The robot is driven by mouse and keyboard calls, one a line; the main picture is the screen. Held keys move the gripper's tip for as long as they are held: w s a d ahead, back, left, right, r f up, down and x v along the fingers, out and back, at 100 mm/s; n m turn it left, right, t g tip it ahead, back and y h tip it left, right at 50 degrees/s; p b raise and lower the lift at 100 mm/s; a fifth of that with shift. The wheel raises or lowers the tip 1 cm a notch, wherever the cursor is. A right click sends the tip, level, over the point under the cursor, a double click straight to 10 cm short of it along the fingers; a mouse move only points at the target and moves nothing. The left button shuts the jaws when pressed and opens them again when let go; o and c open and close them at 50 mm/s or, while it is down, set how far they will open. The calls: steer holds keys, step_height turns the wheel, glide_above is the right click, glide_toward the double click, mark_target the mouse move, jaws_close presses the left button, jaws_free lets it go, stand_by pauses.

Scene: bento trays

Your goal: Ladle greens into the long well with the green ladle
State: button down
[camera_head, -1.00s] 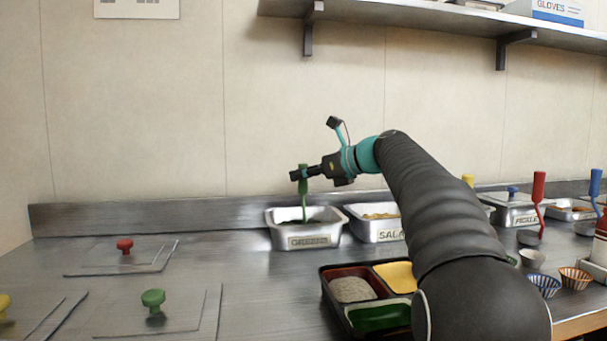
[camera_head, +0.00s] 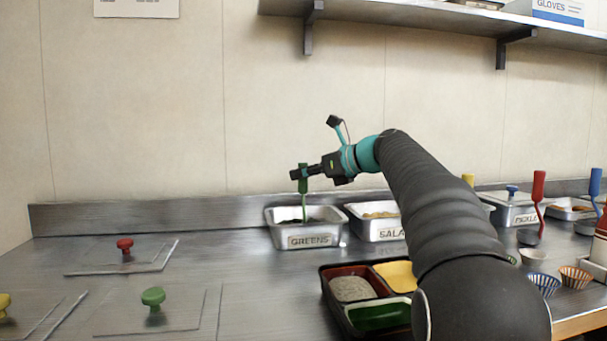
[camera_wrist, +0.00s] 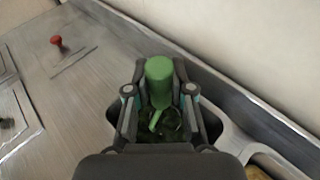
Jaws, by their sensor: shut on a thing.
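My gripper (camera_head: 304,173) is shut on the green ladle (camera_head: 303,184), which hangs upright over the greens pan (camera_head: 309,242). The pan is metal with a GREENS label, and dark greens (camera_head: 318,220) show in it. The ladle's lower end is down in the pan, and its bowl is hidden in the head view. In the wrist view the green handle (camera_wrist: 159,80) stands between the two fingers, with dark greens below. The bento tray (camera_head: 325,286) sits in front, with a grey-white filling, a yellow area and a long green well (camera_head: 378,315) at the front, partly hidden by my arm.
A salad pan (camera_head: 376,235) stands right of the greens pan. Lids with a red knob (camera_head: 125,245) and a green knob (camera_head: 153,298) lie at left. Small cups (camera_head: 545,284), other ladles and a pickle pan are at right. The wall is close behind.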

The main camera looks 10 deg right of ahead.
step_height(320, 180, up, 6)
steer(key=p, duration=0.6)
steer(key=shift+f+p, duration=0.2)
steer(key=shift+p, duration=0.1)
steer(key=shift+r, duration=2.2)
